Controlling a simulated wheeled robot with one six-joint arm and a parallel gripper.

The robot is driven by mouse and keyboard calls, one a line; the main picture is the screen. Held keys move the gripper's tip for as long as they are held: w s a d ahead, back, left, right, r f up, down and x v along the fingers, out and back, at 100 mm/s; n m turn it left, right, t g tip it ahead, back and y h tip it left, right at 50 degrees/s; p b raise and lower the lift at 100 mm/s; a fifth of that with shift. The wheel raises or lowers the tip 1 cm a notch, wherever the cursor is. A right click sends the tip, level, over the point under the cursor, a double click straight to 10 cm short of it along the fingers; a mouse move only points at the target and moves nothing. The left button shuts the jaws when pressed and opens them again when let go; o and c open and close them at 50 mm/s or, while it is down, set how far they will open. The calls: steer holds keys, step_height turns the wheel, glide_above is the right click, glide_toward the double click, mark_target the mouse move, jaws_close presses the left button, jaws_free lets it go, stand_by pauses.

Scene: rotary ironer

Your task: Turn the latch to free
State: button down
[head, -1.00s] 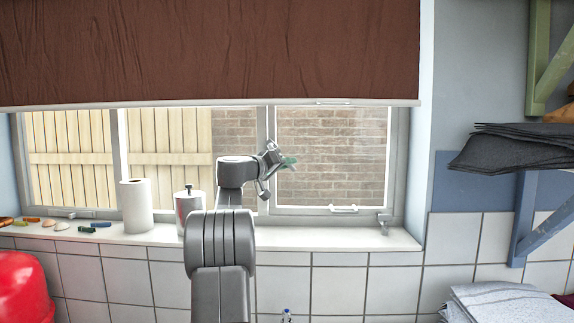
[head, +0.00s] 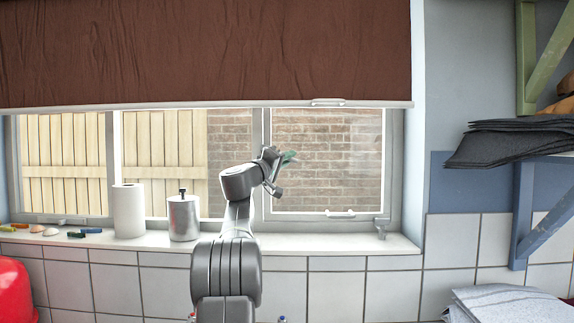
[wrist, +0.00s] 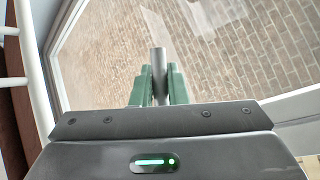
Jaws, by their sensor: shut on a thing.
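My gripper (head: 289,157) is in front of the right window pane, just right of the window's middle upright. In the wrist view its green fingers (wrist: 177,84) are shut on a grey round bar (wrist: 158,62), which sticks out past the fingertips toward the glass. I cannot tell whether this bar belongs to a latch. A small grey latch-like fitting (head: 381,228) is at the lower right corner of the window, well apart from my gripper. A white handle (head: 340,213) is on the bottom rail of the right pane, also apart from it.
A brown blind (head: 200,50) hangs above, with a pull (head: 328,102) on its bottom rail. The sill holds a paper roll (head: 129,212), a metal canister (head: 184,218) and small items at the left. Dark folded cloth (head: 510,143) lies on a shelf at the right.

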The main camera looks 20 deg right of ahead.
steer(key=c, duration=1.4)
jaws_free()
steer(key=shift+c, duration=0.2)
steer(key=shift+a+f, duration=0.1)
steer(key=shift+a, duration=0.05)
steer(key=b+v, duration=0.5)
steer(key=v, duration=0.8)
steer(key=shift+s+a, duration=0.2)
steer(key=shift+a, duration=0.05)
steer(key=p+x, duration=0.5)
steer(key=x, duration=0.8)
steer(key=shift+d, duration=0.15)
steer(key=shift+w+d, duration=0.2)
steer(key=shift+d, duration=0.05)
